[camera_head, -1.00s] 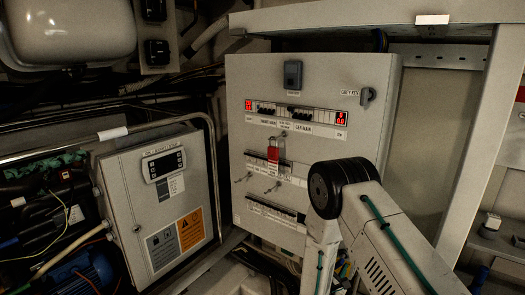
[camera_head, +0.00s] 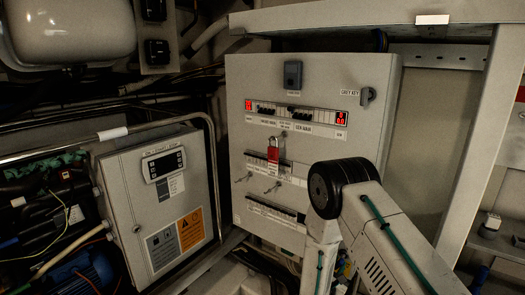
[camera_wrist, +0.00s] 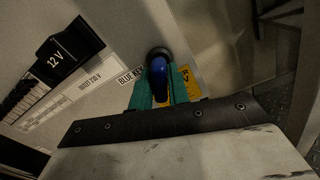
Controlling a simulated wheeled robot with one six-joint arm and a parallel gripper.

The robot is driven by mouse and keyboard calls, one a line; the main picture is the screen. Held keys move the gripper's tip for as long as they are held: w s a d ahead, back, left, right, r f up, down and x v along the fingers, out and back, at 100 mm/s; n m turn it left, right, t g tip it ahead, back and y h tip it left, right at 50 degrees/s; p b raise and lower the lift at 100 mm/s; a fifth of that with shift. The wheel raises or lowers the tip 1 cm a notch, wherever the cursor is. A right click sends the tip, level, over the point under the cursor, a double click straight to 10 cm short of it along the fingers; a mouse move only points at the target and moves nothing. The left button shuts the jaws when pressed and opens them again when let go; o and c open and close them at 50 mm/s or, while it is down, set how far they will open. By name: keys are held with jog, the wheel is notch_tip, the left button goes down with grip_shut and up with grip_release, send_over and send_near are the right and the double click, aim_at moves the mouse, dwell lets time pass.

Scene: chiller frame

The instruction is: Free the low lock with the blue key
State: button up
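The blue key (camera_wrist: 159,74) shows in the wrist view, seated at a round dark lock (camera_wrist: 158,54) on the cabinet face, beside a label reading BLUE KEY. My gripper (camera_wrist: 163,88) has its two teal fingers on either side of the key's blue handle. A strip of yellow shows near the right finger, and I cannot tell whether both fingers touch the handle. In the head view, my arm covers the lower right of the grey cabinet (camera_head: 310,75), and the gripper and blue key are hidden there.
A red padlock (camera_head: 273,154) hangs on the cabinet front, above two small protruding metal parts. A grey key switch (camera_head: 367,96) is at upper right. A smaller control box (camera_head: 160,215) stands at left. A pale upright post (camera_head: 480,140) stands at right.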

dwell(0.3)
jog(key=shift+n, duration=1.6)
jog(key=shift+o, duration=0.6)
jog(key=shift+n, duration=0.4)
jog(key=o, duration=0.9)
jog(key=shift+v, duration=3.5)
